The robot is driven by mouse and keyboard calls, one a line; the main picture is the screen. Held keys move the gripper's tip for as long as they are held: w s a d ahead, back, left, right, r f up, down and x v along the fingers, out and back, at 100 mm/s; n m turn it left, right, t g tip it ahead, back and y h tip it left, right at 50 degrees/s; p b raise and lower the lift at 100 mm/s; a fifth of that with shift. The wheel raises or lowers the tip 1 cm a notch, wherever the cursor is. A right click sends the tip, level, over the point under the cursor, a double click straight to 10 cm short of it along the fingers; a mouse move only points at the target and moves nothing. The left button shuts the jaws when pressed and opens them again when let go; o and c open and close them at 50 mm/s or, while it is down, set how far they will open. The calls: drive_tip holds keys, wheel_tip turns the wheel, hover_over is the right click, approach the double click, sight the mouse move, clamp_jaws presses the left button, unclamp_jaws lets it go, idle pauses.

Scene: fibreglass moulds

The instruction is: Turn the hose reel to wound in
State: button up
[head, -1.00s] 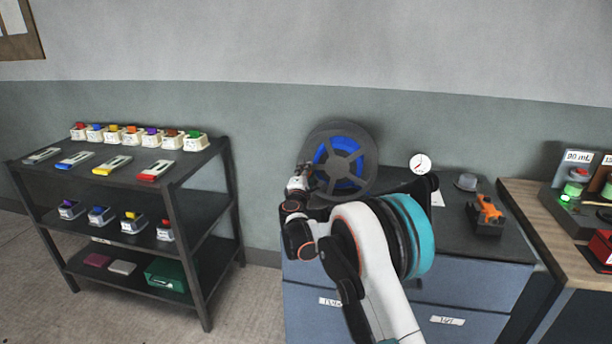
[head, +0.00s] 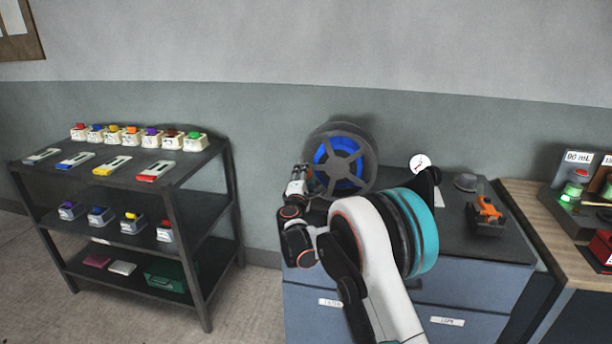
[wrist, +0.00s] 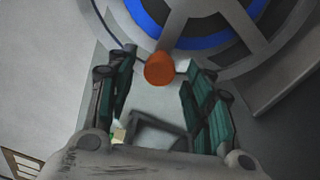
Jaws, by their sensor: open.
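The hose reel (head: 341,157) stands upright on the blue-grey cabinet against the wall. It has a dark grey spoked wheel with blue hose behind the spokes. In the wrist view the reel (wrist: 187,18) fills the top, and an orange knob (wrist: 159,68) sits at its lower rim. My gripper (wrist: 158,88) is open, with its green-padded fingers on either side of the knob and a visible gap to each. In the head view my gripper (head: 303,172) is at the reel's lower left edge, where the knob is mostly hidden.
A white dial (head: 420,163), a grey round item (head: 466,182) and an orange tool (head: 487,209) are on the cabinet (head: 490,244) to the right. A dark shelf rack (head: 190,190) with several small boxes stands left. A wooden-topped bench (head: 535,215) adjoins the right.

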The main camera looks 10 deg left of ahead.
drive_tip(key=s, duration=0.9)
drive_tip(key=shift+s+d+f, duration=0.15)
drive_tip(key=shift+s+d, duration=0.05)
drive_tip(key=shift+s, duration=0.15)
drive_tip(key=shift+c, duration=0.6)
